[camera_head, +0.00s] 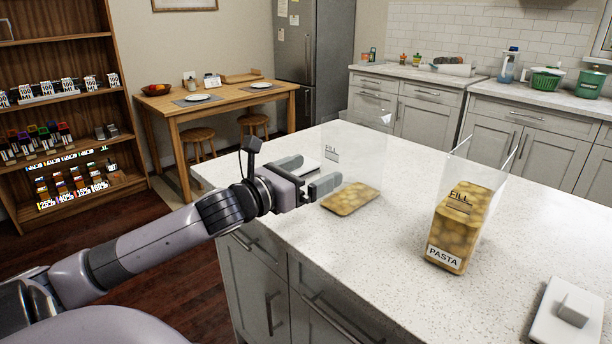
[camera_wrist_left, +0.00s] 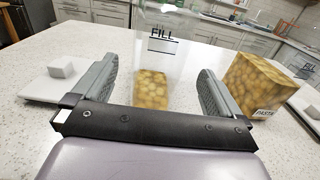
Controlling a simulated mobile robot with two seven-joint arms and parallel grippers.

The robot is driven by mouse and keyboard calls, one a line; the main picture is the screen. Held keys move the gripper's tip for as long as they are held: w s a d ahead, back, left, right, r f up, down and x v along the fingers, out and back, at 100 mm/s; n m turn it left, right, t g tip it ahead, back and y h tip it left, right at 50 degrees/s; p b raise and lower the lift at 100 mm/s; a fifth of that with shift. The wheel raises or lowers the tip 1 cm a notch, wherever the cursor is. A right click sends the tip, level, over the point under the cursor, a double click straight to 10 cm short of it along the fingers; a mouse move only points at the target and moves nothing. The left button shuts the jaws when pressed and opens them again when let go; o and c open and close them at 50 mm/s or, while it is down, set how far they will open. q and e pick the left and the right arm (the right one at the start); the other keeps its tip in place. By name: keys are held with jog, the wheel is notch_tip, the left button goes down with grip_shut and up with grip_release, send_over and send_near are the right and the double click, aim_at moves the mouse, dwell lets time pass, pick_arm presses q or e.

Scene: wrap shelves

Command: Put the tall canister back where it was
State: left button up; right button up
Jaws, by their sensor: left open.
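Two clear canisters stand upright on the white counter. The nearer-left one (camera_head: 350,200) has a FILL mark and a shallow layer of yellow-brown contents; it also shows in the left wrist view (camera_wrist_left: 151,90). The other (camera_head: 462,228), labelled PASTA and FILL, is fuller and stands to the right, also in the left wrist view (camera_wrist_left: 258,85). My left gripper (camera_head: 318,176) is open and empty, just left of the shallow-filled canister. In the left wrist view that canister appears between and beyond the spread fingers (camera_wrist_left: 158,70). My right gripper is out of view.
A white lid with a block knob (camera_head: 568,312) lies at the counter's front right. Another lid (camera_wrist_left: 50,82) lies left of the left gripper. The counter (camera_head: 395,270) between the canisters is clear. A wooden shelf (camera_head: 75,108) with small labelled goods stands far left.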

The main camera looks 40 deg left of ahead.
pick_arm(q)
jog(key=shift+s, duration=0.5)
dwell(0.4)
